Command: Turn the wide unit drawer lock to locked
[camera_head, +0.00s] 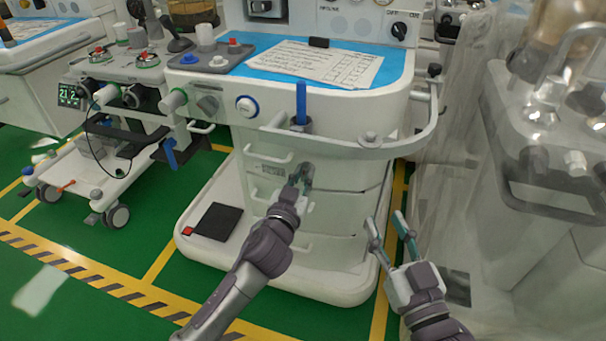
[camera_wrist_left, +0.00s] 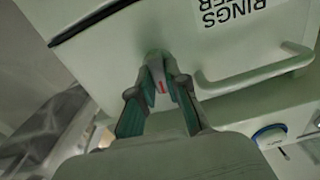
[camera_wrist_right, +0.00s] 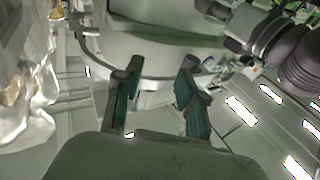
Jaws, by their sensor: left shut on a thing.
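The wide unit (camera_head: 345,152) is the white cart in the middle, with stacked drawers and pull handles on its front. My left gripper (camera_head: 303,176) is at the upper part of the drawer front. In the left wrist view, my left gripper (camera_wrist_left: 160,78) is shut on the small drawer lock (camera_wrist_left: 155,66), a grey knob with a red mark, beside a drawer handle (camera_wrist_left: 255,70). Its fingers hide part of the knob, so its exact turn is hard to tell. My right gripper (camera_head: 388,228) is open and empty, right of the drawers; it also shows open in the right wrist view (camera_wrist_right: 162,66).
A rail (camera_head: 425,125) curves around the unit's right corner. A clipboard sheet (camera_head: 315,63) lies on the blue top. A narrower cart (camera_head: 110,130) with a monitor stands left. A translucent-covered unit (camera_head: 450,190) stands close on the right. Green floor is free in front left.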

